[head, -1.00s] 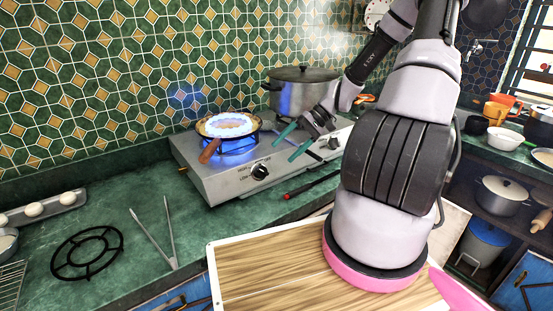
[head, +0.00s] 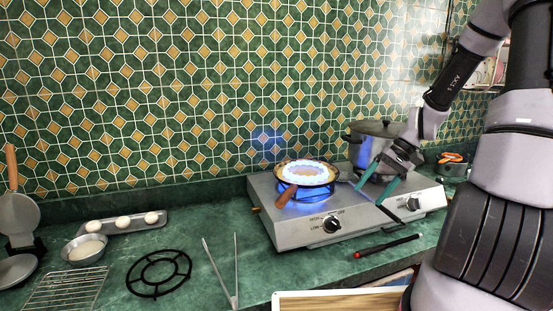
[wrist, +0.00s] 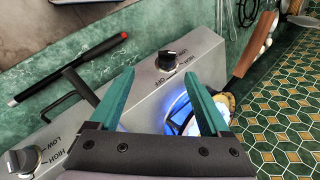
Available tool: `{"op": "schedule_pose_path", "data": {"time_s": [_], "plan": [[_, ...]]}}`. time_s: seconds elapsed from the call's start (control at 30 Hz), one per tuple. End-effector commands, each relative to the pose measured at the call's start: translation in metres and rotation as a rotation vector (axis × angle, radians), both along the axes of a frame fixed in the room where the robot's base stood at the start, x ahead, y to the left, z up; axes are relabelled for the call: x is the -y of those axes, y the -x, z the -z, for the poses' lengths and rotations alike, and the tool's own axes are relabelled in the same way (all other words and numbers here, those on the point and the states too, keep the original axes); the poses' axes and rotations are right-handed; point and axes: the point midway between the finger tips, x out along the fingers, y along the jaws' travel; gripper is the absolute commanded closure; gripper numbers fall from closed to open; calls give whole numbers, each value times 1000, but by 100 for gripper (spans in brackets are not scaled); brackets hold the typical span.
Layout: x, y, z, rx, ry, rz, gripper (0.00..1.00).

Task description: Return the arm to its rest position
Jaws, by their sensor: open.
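My gripper (head: 369,190) is open and empty, with teal fingers, above the gas hotplate (head: 290,231) between its two burners. In the wrist view, my gripper (wrist: 168,92) has its fingers spread over the hotplate's front edge and a knob (wrist: 172,61). A pan (head: 303,174) with a wooden handle sits over the lit left burner, with blue flame under it. A lidded pot (head: 372,140) stands at the right burner, partly hidden by my arm.
A black-and-red stick (head: 388,246) lies in front of the hotplate. Metal tongs (head: 222,270), a black trivet (head: 158,273) and a tray with white balls (head: 125,222) lie on the green counter (head: 190,240) to the left. The tiled wall (head: 200,90) bounds the back.

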Motion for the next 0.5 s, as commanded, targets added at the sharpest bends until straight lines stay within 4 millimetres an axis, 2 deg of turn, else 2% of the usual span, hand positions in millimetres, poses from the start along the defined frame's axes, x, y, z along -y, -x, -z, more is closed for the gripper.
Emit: {"op": "schedule_pose_path", "data": {"time_s": [0.03,0.2,0.5], "plan": [[-2,3,-16,15,64,-4,19],[-5,15,-65,69,231,29,19],[-22,52,-161,254,407,142,19]]}}
